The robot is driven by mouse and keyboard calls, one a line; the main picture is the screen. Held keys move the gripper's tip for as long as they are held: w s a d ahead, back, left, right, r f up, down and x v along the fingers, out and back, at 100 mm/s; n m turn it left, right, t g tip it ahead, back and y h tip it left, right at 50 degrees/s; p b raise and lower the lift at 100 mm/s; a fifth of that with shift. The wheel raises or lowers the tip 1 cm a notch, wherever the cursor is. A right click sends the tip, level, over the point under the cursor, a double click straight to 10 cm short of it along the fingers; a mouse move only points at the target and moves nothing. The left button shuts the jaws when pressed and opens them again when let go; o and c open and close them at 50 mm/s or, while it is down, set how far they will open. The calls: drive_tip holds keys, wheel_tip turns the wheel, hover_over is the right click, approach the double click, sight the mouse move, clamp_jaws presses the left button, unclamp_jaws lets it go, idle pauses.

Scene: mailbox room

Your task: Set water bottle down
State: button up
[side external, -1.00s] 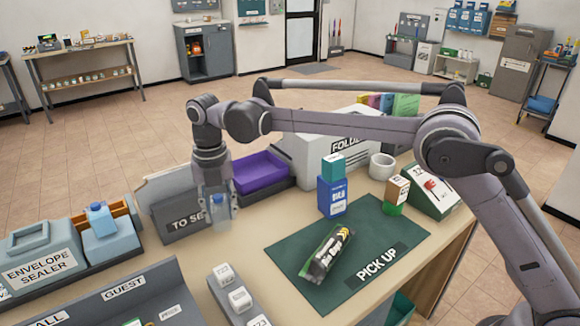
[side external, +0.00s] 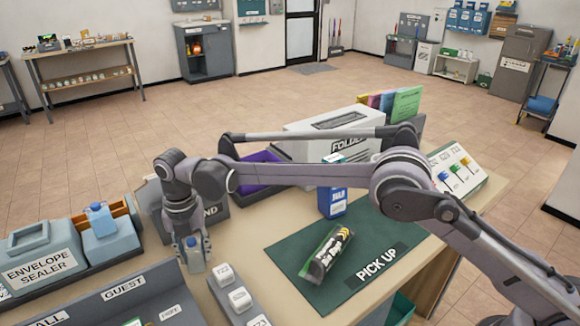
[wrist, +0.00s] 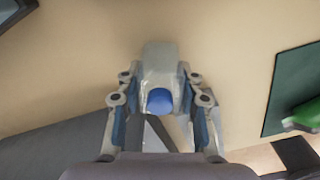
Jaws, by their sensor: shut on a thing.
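The water bottle (side external: 194,262) is small and clear with a blue cap. It is upright between the fingers of my gripper (side external: 191,251), low over the tan counter (side external: 190,293). In the wrist view the bottle (wrist: 160,62) shows its blue cap toward the camera, and the fingers of my gripper (wrist: 160,102) close on it from both sides. I cannot tell whether its base touches the counter.
A grey row of labelled blocks (side external: 239,300) stands just right of the bottle. The envelope sealer (side external: 45,258) is at the left, and a grey guest tray (side external: 130,298) is in front. A dark green pick-up mat (side external: 305,290) holds a clear packet (side external: 326,254).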

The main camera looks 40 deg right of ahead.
drive_tip(key=shift+f, duration=0.1)
drive_tip(key=o, duration=0.9)
drive_tip(key=shift+o, duration=0.2)
